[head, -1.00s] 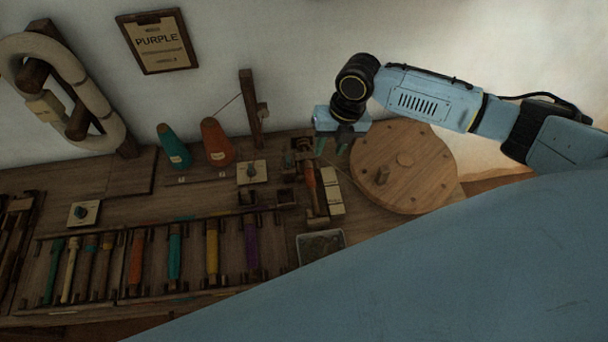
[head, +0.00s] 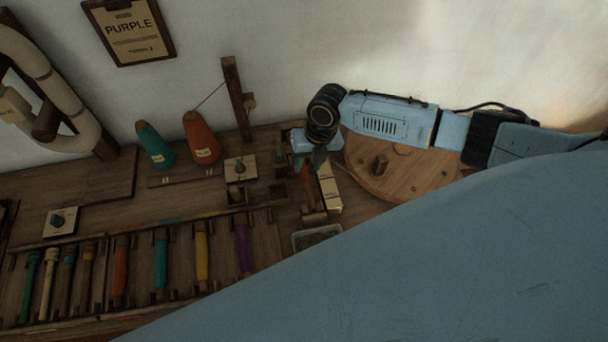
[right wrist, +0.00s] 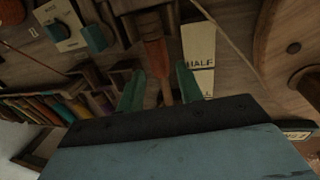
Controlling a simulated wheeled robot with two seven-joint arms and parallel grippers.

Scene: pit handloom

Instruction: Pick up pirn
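An orange-red pirn (right wrist: 155,58) lies in a small wooden holder between the green fingers of my right gripper (right wrist: 158,88) in the right wrist view. The fingers are apart, with a gap to the pirn on each side. In the head view my right gripper (head: 316,158) points down over the holder, and the pirn (head: 306,179) shows partly below it. Several more pirns in different colours lie in a rack, among them a purple one (head: 243,248) and a yellow one (head: 202,256). My left gripper is out of view.
A round wooden wheel (head: 420,178) with a peg stands right of the holder. Pale labelled blocks (head: 328,188) sit beside the pirn. A clear tray (head: 316,236) lies in front. Teal (head: 154,145) and orange (head: 200,138) cones stand behind. A wall card (head: 129,32) reads PURPLE.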

